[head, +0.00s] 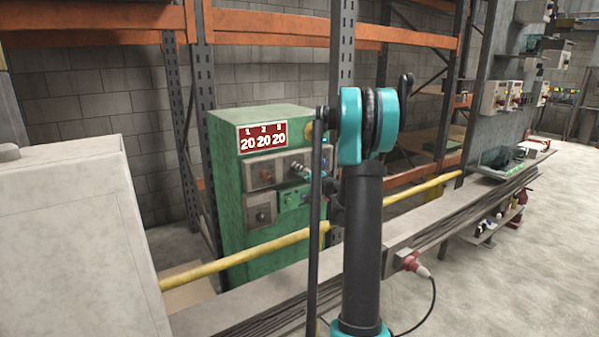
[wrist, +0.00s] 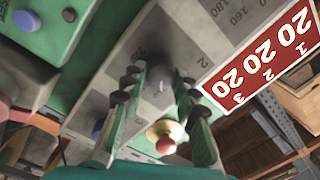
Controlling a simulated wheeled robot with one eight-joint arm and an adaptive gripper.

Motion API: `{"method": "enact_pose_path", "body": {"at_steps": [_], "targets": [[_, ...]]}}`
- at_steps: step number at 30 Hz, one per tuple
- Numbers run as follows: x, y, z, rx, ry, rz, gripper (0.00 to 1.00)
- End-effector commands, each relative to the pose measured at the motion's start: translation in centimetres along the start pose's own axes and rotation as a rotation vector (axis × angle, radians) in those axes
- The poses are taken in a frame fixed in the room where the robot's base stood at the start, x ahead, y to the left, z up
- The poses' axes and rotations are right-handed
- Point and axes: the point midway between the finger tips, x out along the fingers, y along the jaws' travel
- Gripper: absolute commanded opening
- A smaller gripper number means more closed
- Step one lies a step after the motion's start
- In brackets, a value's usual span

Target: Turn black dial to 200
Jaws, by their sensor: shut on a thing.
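A green cabinet (head: 230,210) carries a red display (head: 262,137) that reads 20 under each of 1, 2 and 3. The display also shows in the wrist view (wrist: 262,62). The dial (wrist: 155,62) shows there as a dark, blurred shape on a grey panel, beside a printed scale with 160 and 180 legible. My gripper (wrist: 160,79) has its two green, black-padded fingers on either side of the dial and is shut on it. The dial's pointer is hidden or too blurred to read. In the head view, my arm partly covers the cabinet's right side.
A yellow rail (head: 245,254) crosses in front of the cabinet. A grey ledge (head: 245,305) with cables runs along the foreground. A large pale box (head: 75,220) stands at left. A red button with a yellow collar (wrist: 164,134) sits close to the fingers.

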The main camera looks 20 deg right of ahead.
Motion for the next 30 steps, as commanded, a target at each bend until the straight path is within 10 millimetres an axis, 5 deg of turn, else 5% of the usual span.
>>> {"method": "enact_pose_path", "body": {"at_steps": [30], "targets": [[-0.07, 0.23, 0.28, 0.96, 0.052, -0.011, 0.0]]}}
